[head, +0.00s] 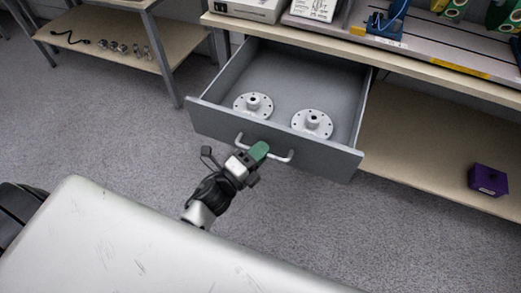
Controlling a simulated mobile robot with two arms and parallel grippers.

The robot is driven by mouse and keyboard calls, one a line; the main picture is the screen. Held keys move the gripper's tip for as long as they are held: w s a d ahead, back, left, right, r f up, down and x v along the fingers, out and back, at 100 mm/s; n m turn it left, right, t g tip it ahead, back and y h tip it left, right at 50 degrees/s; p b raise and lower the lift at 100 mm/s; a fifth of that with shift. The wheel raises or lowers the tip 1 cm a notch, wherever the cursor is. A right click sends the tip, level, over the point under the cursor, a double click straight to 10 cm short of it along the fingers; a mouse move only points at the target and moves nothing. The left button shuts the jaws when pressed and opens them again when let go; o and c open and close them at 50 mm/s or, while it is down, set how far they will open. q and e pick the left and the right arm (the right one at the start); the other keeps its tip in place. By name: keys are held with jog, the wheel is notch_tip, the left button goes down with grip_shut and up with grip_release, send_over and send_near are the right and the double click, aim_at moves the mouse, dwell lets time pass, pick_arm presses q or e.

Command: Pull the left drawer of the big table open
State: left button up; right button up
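The left drawer (200,114) of the big table (400,62) is pulled well out, and its grey inside shows. Two pale round flanged discs lie in it, the left disc (253,105) and the right disc (312,124). A light bar handle (282,158) is on the drawer front. My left gripper (259,151) is at the middle of the handle, with its green fingertip over the bar. The fingers overlap the handle, so I cannot tell whether they are closed on it. My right gripper is not in view.
A purple box (488,180) lies on the lower shelf at right. A side table (120,40) with small metal parts stands at upper left. Equipment covers the big table's top. Carpet floor is clear left of the drawer. My pale body fills the bottom.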

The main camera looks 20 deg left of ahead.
pick_arm(q)
jog(key=shift+o, duration=0.9)
jog(key=shift+s+a+f, duration=0.1)
jog(key=shift+s, duration=0.15)
jog(key=v, duration=1)
jog(key=shift+b, duration=0.4)
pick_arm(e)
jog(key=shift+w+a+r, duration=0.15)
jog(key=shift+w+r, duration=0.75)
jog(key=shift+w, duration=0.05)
pick_arm(q)
jog(key=shift+s+a, duration=0.1)
jog(key=shift+s, duration=0.05)
